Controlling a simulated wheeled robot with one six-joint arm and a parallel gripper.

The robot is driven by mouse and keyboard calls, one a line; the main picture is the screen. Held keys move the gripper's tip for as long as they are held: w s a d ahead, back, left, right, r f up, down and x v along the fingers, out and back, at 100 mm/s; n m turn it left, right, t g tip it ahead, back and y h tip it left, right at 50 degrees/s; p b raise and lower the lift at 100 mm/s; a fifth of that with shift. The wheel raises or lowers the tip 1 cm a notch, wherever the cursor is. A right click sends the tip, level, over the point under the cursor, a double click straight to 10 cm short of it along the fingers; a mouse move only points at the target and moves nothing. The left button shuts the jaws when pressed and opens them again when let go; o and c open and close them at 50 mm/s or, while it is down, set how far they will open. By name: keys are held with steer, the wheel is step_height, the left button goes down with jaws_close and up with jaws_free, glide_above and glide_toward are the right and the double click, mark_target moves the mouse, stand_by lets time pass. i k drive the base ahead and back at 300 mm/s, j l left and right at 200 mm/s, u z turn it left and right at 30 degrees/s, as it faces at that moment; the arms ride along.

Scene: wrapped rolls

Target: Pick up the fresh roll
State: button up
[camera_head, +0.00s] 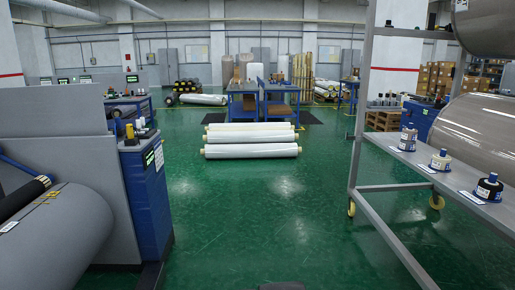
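White wrapped rolls (250,150) with yellowish ends lie side by side on the green floor in the middle distance. Large brownish wrapped rolls (480,135) sit on the grey rack (390,235) at the right, one above another, both cut by the picture edge. A big grey roll (65,235) lies in the machine at the left. No mark shows which of these is the fresh roll. My gripper is not in view.
A grey machine with a blue cabinet (147,200) stands close at left. Blue workbenches (243,103) stand behind the white rolls. The floor between machine and rack is clear.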

mark_target(441, 162)
steer(key=z, duration=1.3)
